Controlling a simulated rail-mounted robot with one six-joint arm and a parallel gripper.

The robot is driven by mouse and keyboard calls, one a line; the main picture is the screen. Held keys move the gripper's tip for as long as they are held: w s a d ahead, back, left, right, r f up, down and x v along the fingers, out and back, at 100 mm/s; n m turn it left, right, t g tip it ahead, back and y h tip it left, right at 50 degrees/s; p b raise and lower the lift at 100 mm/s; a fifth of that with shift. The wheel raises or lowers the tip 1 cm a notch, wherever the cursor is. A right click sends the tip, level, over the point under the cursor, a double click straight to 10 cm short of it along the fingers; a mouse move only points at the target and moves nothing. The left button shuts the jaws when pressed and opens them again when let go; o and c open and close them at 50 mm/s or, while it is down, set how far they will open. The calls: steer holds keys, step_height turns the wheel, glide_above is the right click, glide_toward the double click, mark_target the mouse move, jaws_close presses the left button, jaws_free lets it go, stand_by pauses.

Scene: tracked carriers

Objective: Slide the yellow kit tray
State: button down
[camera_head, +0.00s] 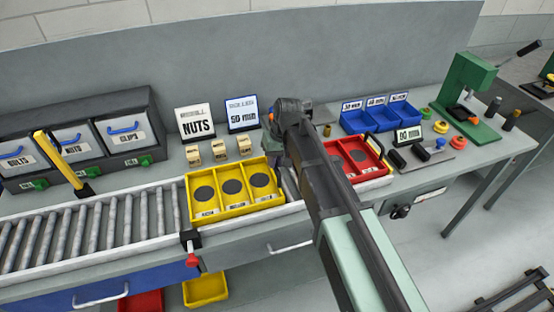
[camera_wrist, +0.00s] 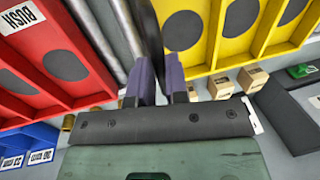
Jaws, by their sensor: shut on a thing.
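The yellow kit tray (camera_head: 237,206) lies on the roller conveyor, with three compartments, each with a dark round patch and a label. In the wrist view the yellow tray (camera_wrist: 210,50) fills the upper right. My gripper (camera_wrist: 163,66) has purple fingers closed at the tray's side, on a dark upright strip that looks like its handle. The fingertips are partly hidden. In the head view my arm covers the gripper and the tray's right edge.
A red tray (camera_head: 337,151) is right of my arm on the same line; it also shows in the wrist view (camera_wrist: 85,55). Bare rollers (camera_head: 110,225) run left of the yellow tray, with a red-knobbed stop (camera_head: 192,260) at its front left corner. Small wooden blocks (camera_head: 219,150) stand behind it.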

steer(key=shift+w+d, duration=0.1)
steer(key=c, duration=1.1)
jaws_free()
steer(key=shift+w+d, duration=0.1)
steer(key=shift+d, duration=0.1)
steer(key=shift+a, duration=0.1)
steer(key=shift+r, duration=0.1)
steer(key=r+p, duration=0.3)
steer(key=d+r+p, duration=0.1)
steer(key=r+p, duration=0.3)
steer(key=d+r+p, duration=0.1)
steer(key=r+p, duration=0.2)
steer(key=shift+w+r+p, duration=0.3)
steer(key=shift+p, duration=0.05)
steer(key=shift+f, duration=0.1)
